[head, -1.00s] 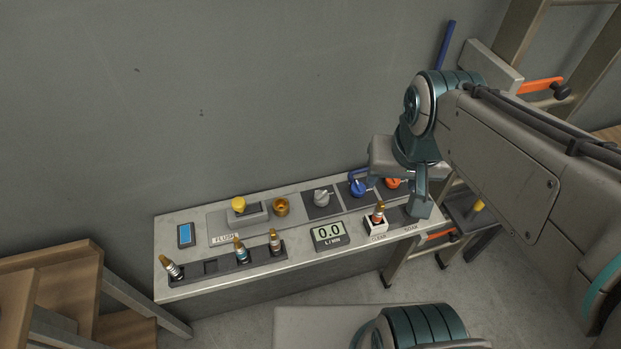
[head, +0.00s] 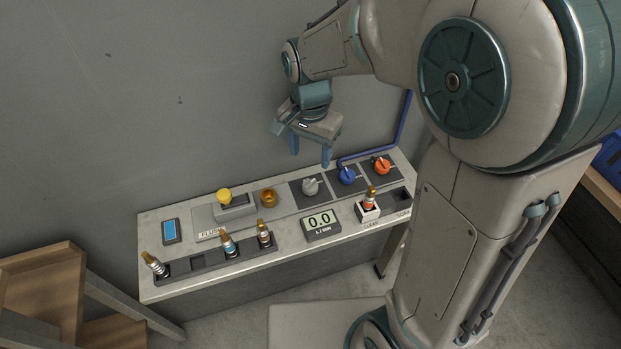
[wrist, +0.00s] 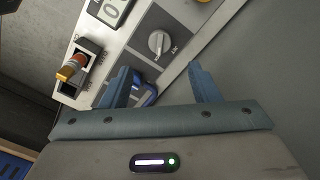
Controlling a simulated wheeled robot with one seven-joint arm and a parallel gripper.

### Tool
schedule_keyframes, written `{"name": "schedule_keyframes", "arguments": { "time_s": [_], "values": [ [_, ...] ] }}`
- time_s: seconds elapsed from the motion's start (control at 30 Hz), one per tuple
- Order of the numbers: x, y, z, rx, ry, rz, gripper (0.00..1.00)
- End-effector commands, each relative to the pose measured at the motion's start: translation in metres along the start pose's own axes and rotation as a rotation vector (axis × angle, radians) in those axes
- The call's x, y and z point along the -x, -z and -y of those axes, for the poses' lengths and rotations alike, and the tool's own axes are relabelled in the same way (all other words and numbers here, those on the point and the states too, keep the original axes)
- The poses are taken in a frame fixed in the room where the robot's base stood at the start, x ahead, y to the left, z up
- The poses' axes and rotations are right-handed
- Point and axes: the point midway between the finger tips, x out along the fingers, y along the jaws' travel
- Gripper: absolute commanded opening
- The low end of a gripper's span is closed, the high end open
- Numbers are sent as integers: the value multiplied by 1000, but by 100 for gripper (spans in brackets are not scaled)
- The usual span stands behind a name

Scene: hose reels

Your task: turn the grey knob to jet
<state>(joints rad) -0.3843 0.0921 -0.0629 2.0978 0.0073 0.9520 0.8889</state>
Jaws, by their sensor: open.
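The grey knob (head: 311,187) sits on a dark square plate on the bench panel, left of the blue knob (head: 347,175) and the orange knob (head: 382,165). In the wrist view the grey knob (wrist: 159,43) is just beyond the fingertips, with small lettering beside it that I read as JET. Its pale pointer shows, but its exact setting is hard to tell. My gripper (head: 311,153) is open and empty above and behind the knob, apart from it. In the wrist view my gripper (wrist: 159,68) has its fingers spread; the left one partly hides the blue knob (wrist: 147,94).
A flow display (head: 321,225) reading 0.0 stands in front of the knob. The grey wall is behind.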

Motion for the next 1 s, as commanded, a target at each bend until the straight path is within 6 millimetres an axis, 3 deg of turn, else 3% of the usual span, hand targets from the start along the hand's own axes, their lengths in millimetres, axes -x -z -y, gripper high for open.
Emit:
{"name": "schedule_keyframes", "arguments": {
  "time_s": [0.2,0.43,0.63,0.93,1.0],
  "values": [
    [-50,-1,-1,1,-5,4,56],
    [-88,0,-1,1,-3,1,56],
    [-101,0,-1,1,-1,1,56],
    [-103,0,-1,1,0,-1,56],
    [-103,0,-1,1,0,-1,36]
  ]
}}
